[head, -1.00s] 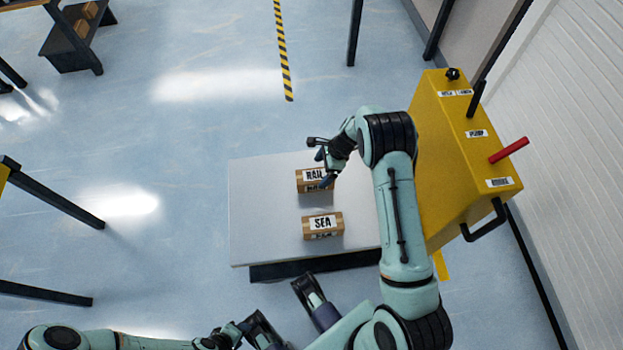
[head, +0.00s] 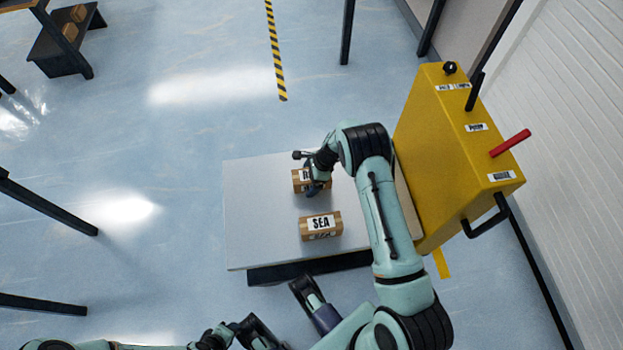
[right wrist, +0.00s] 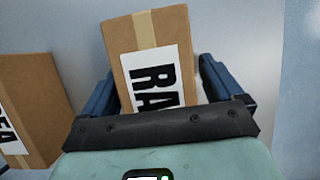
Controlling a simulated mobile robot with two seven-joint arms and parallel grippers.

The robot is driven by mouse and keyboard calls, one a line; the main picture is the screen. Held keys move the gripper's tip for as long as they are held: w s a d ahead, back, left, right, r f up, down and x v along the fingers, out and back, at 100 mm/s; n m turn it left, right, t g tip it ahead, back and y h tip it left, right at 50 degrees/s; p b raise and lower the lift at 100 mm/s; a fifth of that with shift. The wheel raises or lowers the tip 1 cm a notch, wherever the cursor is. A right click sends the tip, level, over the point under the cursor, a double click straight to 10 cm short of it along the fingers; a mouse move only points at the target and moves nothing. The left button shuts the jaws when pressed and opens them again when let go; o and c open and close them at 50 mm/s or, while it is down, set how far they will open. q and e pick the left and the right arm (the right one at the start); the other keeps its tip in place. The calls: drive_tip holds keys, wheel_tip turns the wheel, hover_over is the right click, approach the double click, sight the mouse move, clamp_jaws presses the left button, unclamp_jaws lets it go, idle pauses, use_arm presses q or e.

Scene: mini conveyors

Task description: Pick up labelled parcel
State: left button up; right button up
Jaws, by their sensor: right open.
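A brown cardboard parcel (head: 299,185) with a white label lies on the grey table (head: 262,225). My right gripper (head: 314,188) is down over it and hides its right part. In the right wrist view, this parcel (right wrist: 123,52) shows a tan tape strip and a label reading "RA", the rest cut off by the gripper. My open right fingers (right wrist: 157,75) stand one on each side of it. A second parcel, labelled SEA (head: 321,226), lies nearer on the table; it also shows in the right wrist view (right wrist: 42,95). My left gripper (head: 222,336) shows only partly at the bottom edge.
A yellow cabinet (head: 445,150) with a red lever (head: 510,143) stands close to the table's right, beside my right arm. A dark shelf (head: 60,45) with parcels is at the far left. Open floor lies left of the table, which has free surface on its left.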

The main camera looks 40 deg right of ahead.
drive_tip(key=shift+f, duration=0.15)
drive_tip(key=c, duration=1.3)
